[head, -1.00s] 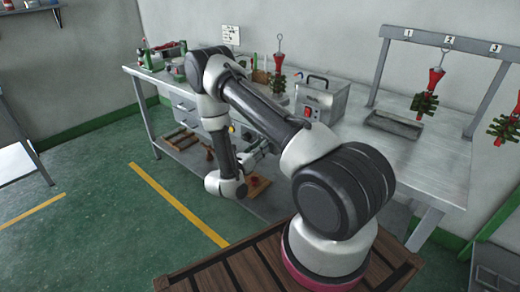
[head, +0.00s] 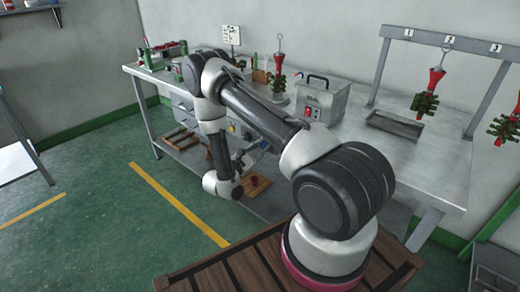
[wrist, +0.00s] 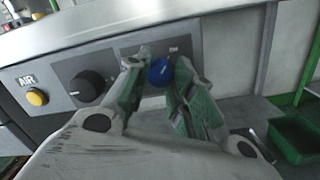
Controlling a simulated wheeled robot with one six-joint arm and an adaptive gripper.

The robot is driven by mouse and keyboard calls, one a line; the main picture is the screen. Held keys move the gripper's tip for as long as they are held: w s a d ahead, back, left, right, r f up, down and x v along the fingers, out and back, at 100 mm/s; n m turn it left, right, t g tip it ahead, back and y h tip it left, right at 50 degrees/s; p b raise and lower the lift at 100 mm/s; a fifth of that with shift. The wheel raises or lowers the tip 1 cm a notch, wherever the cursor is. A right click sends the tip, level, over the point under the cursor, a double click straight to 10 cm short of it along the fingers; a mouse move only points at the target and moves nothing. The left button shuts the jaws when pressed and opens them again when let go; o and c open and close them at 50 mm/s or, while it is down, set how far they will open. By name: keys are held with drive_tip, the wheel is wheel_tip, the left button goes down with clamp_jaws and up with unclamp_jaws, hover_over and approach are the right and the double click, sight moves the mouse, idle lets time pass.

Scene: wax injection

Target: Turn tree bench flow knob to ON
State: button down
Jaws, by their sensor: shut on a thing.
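The blue flow knob (wrist: 160,72) sits on the grey panel (wrist: 202,40) on the bench front, in the wrist view. My gripper (wrist: 165,66) has one finger on each side of it and is shut on it. A short pale mark shows on the knob face. Small lettering above the knob is too small to read for certain. In the head view, my gripper (head: 257,149) is at the front of the metal bench, below the top. The blue knob cannot be made out there.
A larger black knob (wrist: 90,86) and a yellow button (wrist: 37,97) marked AIR are left of the blue knob. The bench top edge (wrist: 110,20) runs just above. A green bin (wrist: 297,138) is at lower right. Wax trees hang from the rack (head: 440,42).

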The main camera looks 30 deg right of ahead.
drive_tip(key=shift+m, duration=0.7)
drive_tip(key=c, duration=1.2)
unclamp_jaws()
drive_tip(key=shift+a, duration=0.1)
drive_tip(key=v, duration=1.2)
drive_tip(key=shift+s, duration=0.1)
